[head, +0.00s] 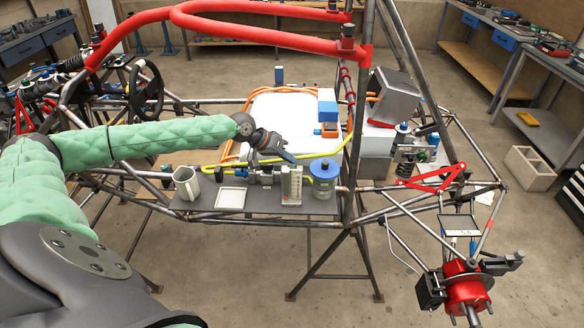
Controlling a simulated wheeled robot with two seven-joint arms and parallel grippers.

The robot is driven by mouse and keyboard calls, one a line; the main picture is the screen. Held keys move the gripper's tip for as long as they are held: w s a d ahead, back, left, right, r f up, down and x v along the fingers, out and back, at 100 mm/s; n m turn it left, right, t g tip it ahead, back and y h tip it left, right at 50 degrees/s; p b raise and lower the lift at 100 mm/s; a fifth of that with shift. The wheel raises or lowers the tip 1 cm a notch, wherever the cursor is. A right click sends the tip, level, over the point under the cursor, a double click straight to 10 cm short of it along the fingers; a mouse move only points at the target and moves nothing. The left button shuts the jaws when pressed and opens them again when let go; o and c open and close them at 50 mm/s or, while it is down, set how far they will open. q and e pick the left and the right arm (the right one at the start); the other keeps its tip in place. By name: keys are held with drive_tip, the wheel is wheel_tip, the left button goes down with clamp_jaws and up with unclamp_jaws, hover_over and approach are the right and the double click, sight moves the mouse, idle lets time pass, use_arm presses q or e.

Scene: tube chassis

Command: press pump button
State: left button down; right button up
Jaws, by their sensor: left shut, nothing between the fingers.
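My left gripper (284,154) is shut and empty. Its arm comes in from the left, and its fingers appear above the back of the dark shelf, behind the pale green-and-white upright device (291,186). A clear container with a blue lid (325,178) stands just right of that device. A blue, white and orange unit (327,112) sits on the white panel behind. I cannot tell which of these is the pump, and no button can be made out at this size. My right gripper is not in view.
A grey mug (187,183) and a white square tray (231,198) are on the dark shelf (262,208) to the left. Red and grey chassis tubes surround the shelf, with an upright tube (355,150) to its right. A yellow hose (225,166) runs behind.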

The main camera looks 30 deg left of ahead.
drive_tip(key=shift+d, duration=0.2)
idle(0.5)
use_arm(q)
drive_tip(key=shift+f, duration=0.45)
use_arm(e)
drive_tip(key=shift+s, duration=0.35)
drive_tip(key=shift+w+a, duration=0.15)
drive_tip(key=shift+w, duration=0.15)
use_arm(q)
drive_tip(key=shift+f, duration=0.15)
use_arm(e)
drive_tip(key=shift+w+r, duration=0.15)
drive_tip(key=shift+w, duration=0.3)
